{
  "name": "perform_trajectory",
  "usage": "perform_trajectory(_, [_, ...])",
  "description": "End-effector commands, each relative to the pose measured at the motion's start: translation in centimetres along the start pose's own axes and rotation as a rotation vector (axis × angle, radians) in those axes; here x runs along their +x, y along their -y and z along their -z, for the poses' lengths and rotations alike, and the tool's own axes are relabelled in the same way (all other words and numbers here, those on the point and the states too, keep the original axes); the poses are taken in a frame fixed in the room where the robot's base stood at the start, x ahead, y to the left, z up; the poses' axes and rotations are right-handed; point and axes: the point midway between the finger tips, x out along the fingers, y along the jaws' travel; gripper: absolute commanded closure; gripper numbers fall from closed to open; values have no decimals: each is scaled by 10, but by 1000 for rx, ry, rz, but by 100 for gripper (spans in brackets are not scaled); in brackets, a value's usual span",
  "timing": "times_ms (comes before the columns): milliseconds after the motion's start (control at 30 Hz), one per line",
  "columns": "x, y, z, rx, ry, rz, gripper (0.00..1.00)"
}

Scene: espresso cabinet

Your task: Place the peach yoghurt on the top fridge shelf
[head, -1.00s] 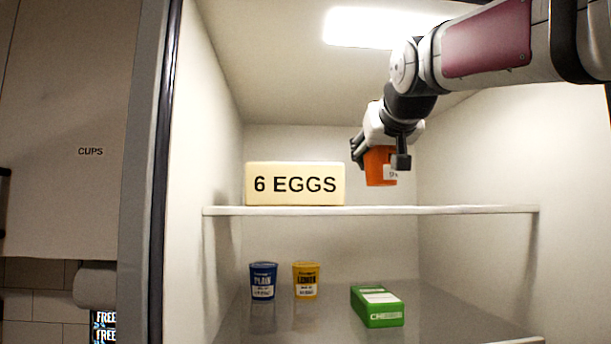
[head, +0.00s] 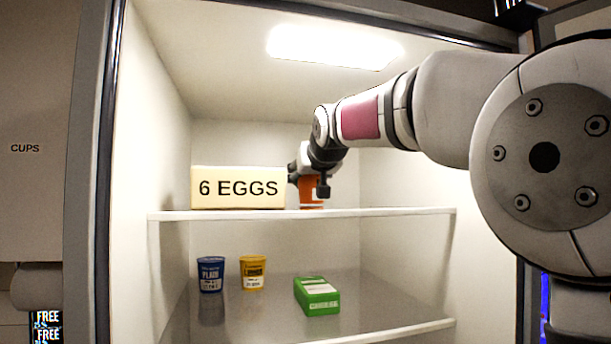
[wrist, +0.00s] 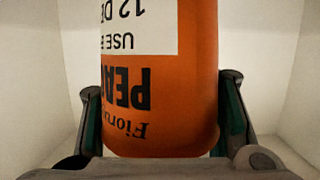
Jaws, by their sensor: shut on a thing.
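The peach yoghurt is an orange pot (head: 309,192) with a white label, at the top shelf (head: 380,212) just right of the egg box. My gripper (head: 310,184) is shut on it. In the wrist view the peach yoghurt (wrist: 190,90) fills the middle, its label upside down, between the fingers of my gripper (wrist: 160,125). In the head view the pot's base is at about the shelf surface; I cannot tell whether it touches. Part of the pot is hidden behind my gripper.
A cream "6 EGGS" box (head: 238,188) stands on the top shelf, close left of my gripper. The top shelf is clear to the right. Below are a blue pot (head: 211,274), a yellow pot (head: 253,273) and a green cheese pack (head: 316,296). The fridge side walls enclose the space.

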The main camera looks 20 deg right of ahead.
Motion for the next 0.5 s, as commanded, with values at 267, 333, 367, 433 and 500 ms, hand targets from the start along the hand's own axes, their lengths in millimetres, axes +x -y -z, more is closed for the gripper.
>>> perform_trajectory(267, [1, 0, -2, 0, -1, 0, 95])
perform_trajectory(333, [2, 0, -4, 0, 1, 0, 53])
perform_trajectory(367, [2, 0, -4, 0, 1, 0, 46])
perform_trajectory(433, [2, 0, -3, 0, 1, 0, 30])
perform_trajectory(500, [1, 0, -3, 0, 1, 0, 27])
